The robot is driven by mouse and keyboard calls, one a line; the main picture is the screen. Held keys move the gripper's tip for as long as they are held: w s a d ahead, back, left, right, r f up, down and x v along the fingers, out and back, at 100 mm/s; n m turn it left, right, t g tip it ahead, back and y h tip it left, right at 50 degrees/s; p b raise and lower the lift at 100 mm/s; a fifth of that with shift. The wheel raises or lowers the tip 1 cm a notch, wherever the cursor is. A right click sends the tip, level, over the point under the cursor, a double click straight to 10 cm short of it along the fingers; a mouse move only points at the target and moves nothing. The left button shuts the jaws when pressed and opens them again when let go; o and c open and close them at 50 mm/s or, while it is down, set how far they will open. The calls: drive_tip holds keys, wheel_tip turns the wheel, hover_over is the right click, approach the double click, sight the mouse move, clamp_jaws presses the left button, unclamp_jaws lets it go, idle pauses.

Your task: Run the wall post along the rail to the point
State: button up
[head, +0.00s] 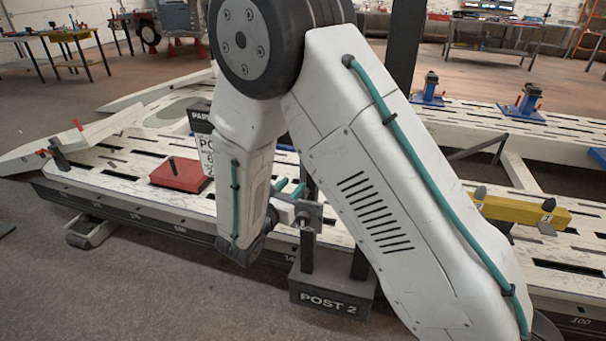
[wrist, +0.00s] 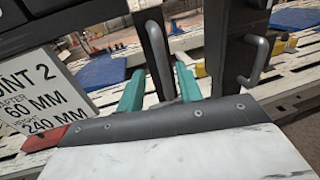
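The wall post (head: 333,292) has a dark base marked POST 2 and dark uprights, and stands at the near side of the bench rail (head: 160,222). My arm hides part of it in the head view. In the wrist view a dark upright (wrist: 150,30) with a curved grey handle (wrist: 160,55) stands ahead, the handle between my teal fingers. My gripper (wrist: 159,90) is open, its fingers apart with gaps visible beside the handle. In the head view my gripper (head: 290,187) is partly hidden by my arm. A white sign (wrist: 45,95) reads POINT 2, 60 MM, height 240 MM.
A second dark upright (wrist: 228,50) with a handle stands right in the wrist view. A red block (head: 180,174) lies on the slotted bench. A yellow bar (head: 520,211) and blue stands (head: 526,104) are at right. Grey floor is clear in front.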

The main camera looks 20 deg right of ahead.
sight(302, 175)
drive_tip(key=x, duration=0.7)
drive_tip(key=shift+d, duration=0.1)
clamp_jaws()
